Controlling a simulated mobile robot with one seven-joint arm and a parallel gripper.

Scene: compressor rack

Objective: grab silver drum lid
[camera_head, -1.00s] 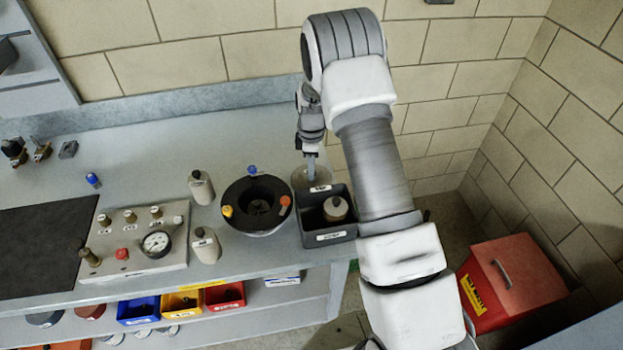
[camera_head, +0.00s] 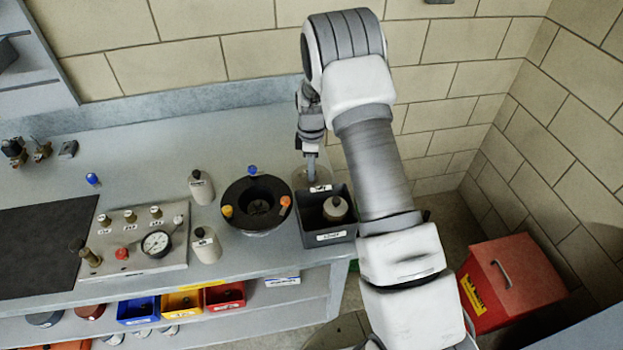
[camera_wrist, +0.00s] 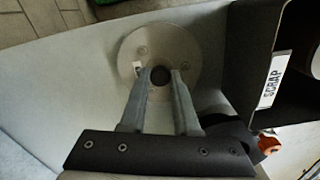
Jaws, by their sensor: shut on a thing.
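The silver drum lid (camera_wrist: 185,48) is a flat round disc with a dark knob at its centre and a few small marks around it. It lies on or just above the grey bench top; I cannot tell which. My gripper (camera_wrist: 160,77) has its two fingers on either side of the knob, shut on it. In the head view my gripper (camera_head: 312,174) points down at the back of the bench, just behind the dark bin, and the lid (camera_head: 299,178) shows only in part around it.
A black round drum or funnel (camera_head: 240,215) with coloured knobs stands left of the bin. Two pale bottles (camera_head: 201,187) stand farther left.

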